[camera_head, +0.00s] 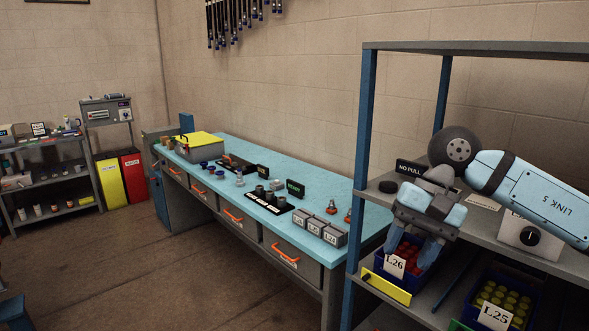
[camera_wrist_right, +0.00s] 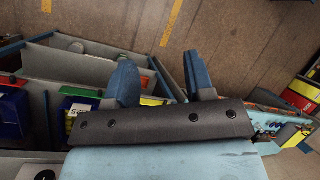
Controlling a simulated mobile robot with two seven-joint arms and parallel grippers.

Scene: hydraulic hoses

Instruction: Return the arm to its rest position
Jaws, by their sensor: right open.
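My right gripper (camera_head: 411,246) hangs from my right arm, which comes in from the right across the shelf rack (camera_head: 470,48). Its two blue fingers point down and are apart, just in front of or above the blue bin labelled L26 (camera_head: 396,263), which holds red-capped parts. I cannot tell whether the fingers touch the bin. In the right wrist view the fingers of the right gripper (camera_wrist_right: 162,80) are spread with nothing between them. My left gripper is not in view.
A bin labelled L25 (camera_head: 497,316) with yellow-green caps stands on the lower shelf. The blue-topped workbench (camera_head: 330,180) with small parts lies left of the rack. A rack post (camera_head: 366,140) stands close to my gripper. The floor (camera_head: 130,270) at left is clear.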

